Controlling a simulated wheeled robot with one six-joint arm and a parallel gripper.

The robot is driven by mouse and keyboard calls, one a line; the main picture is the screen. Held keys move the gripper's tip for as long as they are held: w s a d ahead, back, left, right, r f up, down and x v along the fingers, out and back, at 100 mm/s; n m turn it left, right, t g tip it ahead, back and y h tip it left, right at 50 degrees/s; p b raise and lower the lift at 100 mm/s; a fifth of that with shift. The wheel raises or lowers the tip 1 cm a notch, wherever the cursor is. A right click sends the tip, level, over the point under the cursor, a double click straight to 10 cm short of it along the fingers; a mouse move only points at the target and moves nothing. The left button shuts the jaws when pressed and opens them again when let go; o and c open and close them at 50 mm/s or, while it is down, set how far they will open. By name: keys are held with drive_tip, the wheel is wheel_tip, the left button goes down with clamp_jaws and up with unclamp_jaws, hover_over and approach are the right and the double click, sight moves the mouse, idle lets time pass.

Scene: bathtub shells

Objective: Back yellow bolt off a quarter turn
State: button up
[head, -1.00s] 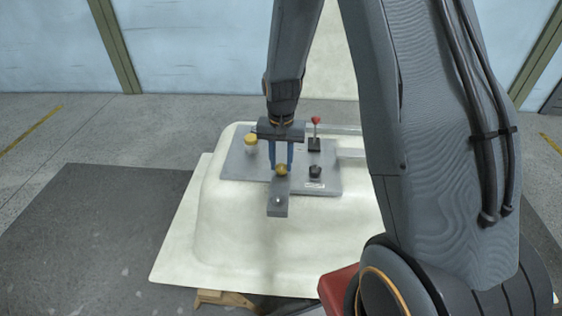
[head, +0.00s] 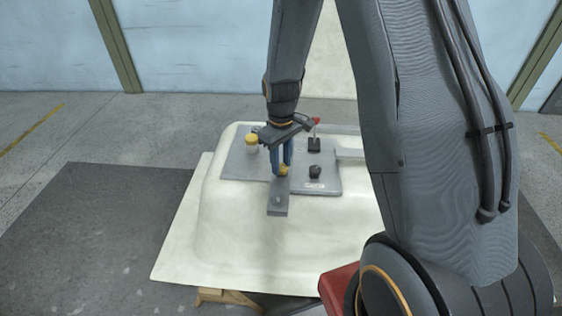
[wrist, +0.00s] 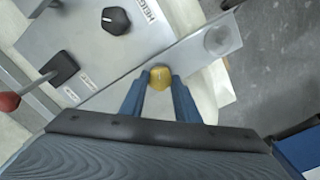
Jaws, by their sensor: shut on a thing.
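The yellow bolt (head: 283,170) stands on a grey metal bar that sticks out from the grey panel toward the front of the shell. My gripper (head: 279,172) points down with its two blue fingers on either side of the bolt, shut on it. In the wrist view the bolt's yellow head (wrist: 160,77) shows between the blue fingertips (wrist: 160,84). The gripper body sits at a slant to the panel. The bolt's shank is hidden.
The grey bar (head: 278,203) ends over the cream shell (head: 230,235). My arm covers the right side.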

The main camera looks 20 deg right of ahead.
sight(281, 166)
drive_tip(key=shift+w+n, duration=0.1)
drive_tip(key=shift+n, duration=2.1)
drive_tip(key=shift+r, duration=0.1)
drive_tip(key=o, duration=1.1)
drive_tip(key=shift+c, duration=0.2)
drive_tip(key=shift+r+b, duration=0.9)
drive_tip(key=shift+r, duration=2.95)
